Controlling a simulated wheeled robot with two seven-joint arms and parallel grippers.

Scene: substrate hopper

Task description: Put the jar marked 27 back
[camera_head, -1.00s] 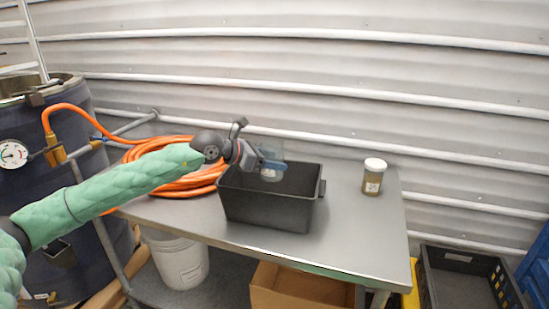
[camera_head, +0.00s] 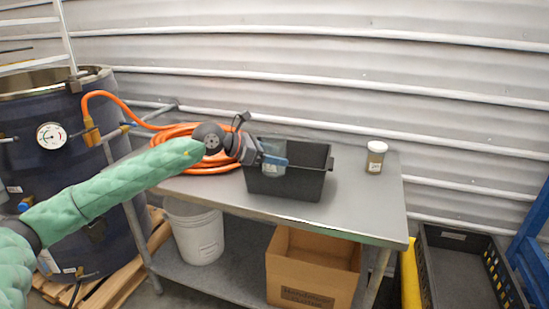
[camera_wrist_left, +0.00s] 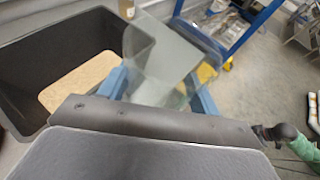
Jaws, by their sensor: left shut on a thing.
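My left gripper (camera_head: 273,160) is at the left end of the black bin (camera_head: 312,185) on the table, at about rim height. Its blue fingers are shut on a clear, see-through jar (camera_wrist_left: 160,62), which looks empty and tilted in the left wrist view. No number can be read on it. Another jar (camera_head: 375,159), with a white lid, brownish contents and a pale label, stands upright on the table right of the bin. Its label is too small to read. My right gripper is not in view.
The grey metal table (camera_head: 345,215) has free room around the lidded jar. A coiled orange hose (camera_head: 180,135) lies behind my left arm. A dark drum (camera_head: 50,150) with a gauge stands at the left. A cardboard box (camera_head: 300,280) and white bucket (camera_head: 197,235) are below.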

